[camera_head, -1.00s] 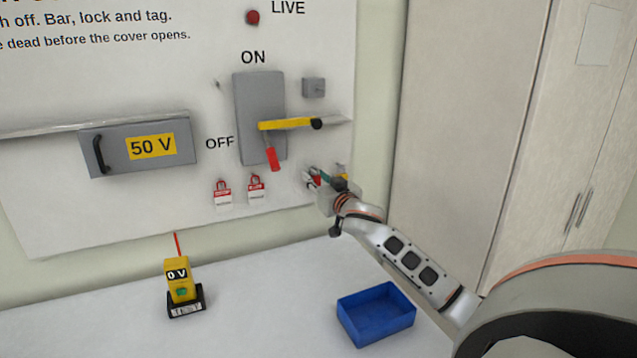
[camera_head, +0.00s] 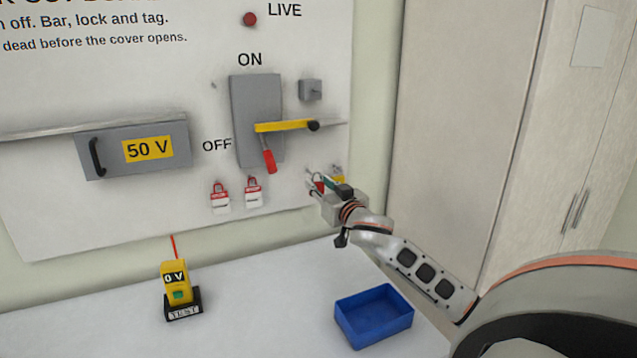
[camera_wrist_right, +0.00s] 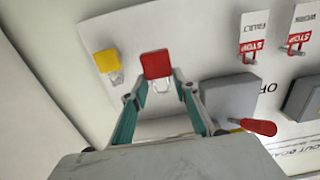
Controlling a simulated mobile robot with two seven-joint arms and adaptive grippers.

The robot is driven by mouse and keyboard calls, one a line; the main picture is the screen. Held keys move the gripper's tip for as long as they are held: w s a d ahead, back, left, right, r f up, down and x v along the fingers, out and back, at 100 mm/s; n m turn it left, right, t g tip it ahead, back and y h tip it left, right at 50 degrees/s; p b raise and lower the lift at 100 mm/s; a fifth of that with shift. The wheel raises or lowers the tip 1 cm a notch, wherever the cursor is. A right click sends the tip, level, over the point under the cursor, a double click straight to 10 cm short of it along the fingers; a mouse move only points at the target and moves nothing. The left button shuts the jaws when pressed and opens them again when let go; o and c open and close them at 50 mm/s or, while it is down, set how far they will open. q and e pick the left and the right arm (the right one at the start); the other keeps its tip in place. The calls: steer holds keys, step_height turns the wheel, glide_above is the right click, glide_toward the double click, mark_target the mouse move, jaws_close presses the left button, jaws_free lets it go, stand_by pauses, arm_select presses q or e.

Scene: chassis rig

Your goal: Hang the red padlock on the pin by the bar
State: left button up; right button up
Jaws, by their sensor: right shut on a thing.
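The red padlock (camera_wrist_right: 156,64) is between the fingertips of my right gripper (camera_wrist_right: 160,88) in the wrist view, its shackle toward the palm. In the head view my right gripper (camera_head: 320,184) is at the board's lower right, shut on the red padlock (camera_head: 319,187), which is partly hidden there. The yellow bar (camera_head: 283,126) lies across the grey switch box (camera_head: 246,98), above and left of the gripper. I cannot make out the pin by the bar clearly. My left gripper is not in view.
A yellow padlock (camera_wrist_right: 105,62) hangs beside the red one. Two red-and-white tags (camera_head: 220,198) (camera_head: 253,192) hang left of the gripper. The red switch handle (camera_head: 268,161) points down. A blue tray (camera_head: 373,330) and yellow tester (camera_head: 177,283) stand on the white table.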

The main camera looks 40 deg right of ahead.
steer(key=shift+p+v, duration=0.8)
steer(key=shift+v, duration=1.4)
steer(key=shift+r, duration=0.1)
